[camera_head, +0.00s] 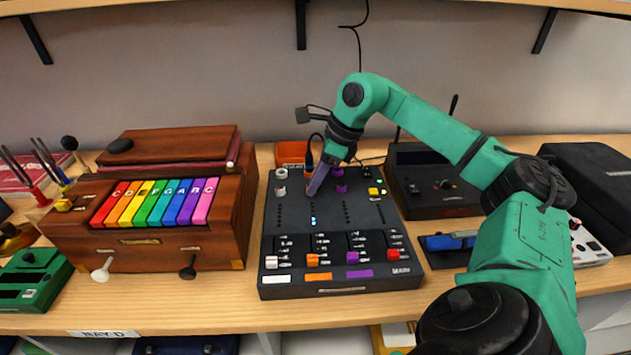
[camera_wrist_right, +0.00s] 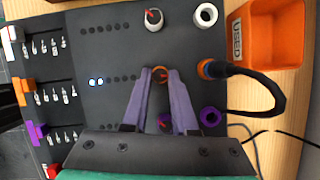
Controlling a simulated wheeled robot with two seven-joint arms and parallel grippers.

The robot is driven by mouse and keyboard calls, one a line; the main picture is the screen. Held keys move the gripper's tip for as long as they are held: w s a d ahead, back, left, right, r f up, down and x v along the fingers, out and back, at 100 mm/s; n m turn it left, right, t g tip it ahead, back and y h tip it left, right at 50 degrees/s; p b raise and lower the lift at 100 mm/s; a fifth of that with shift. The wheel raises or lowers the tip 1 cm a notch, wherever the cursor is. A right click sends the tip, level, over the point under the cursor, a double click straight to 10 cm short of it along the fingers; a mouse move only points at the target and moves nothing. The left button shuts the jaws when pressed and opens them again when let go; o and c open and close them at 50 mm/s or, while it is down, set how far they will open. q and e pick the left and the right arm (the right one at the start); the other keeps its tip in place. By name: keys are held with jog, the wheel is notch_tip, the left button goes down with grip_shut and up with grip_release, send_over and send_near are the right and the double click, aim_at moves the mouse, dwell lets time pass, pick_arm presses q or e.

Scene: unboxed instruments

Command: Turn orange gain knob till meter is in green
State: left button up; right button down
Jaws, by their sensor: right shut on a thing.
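The dark mixer panel (camera_head: 325,262) lies on the shelf, with columns of knobs and dot meters. My right gripper (camera_wrist_right: 160,72) reaches down onto the panel; its purple fingers are closed around the orange gain knob (camera_wrist_right: 161,77), which is partly hidden between them. In the head view the right gripper (camera_head: 316,184) covers most of that knob. In the orange column's meter (camera_wrist_right: 95,82), two neighbouring dots glow blue-white near the fader end; the other dots there look dark. My left gripper is out of view.
A black cable (camera_wrist_right: 255,82) is plugged into the orange socket beside the knob. An orange bin (camera_wrist_right: 265,35) stands behind the panel. A wooden xylophone box (camera_head: 215,240) stands left.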

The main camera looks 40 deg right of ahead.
aim_at(333, 206)
jog(key=m+t+h, duration=0.1)
jog(key=m, duration=0.2)
jog(key=shift+a, duration=0.1)
jog(key=shift+s+a+r+m+h+p, duration=0.15)
jog(key=shift+m+h, duration=0.25)
jog(key=shift+m, duration=0.65)
jog(key=shift+w+a+f+m+h+p, duration=0.15)
jog(key=shift+m+h, duration=0.25)
jog(key=shift+m, duration=0.65)
jog(key=shift+d, duration=0.15)
jog(key=c, duration=0.7)
grip_release()
jog(key=shift+s, duration=0.1)
jog(key=p+v, duration=0.2)
jog(key=v, duration=1.2)
jog(key=shift+s+r, duration=0.25)
jog(key=shift+s, duration=0.05)
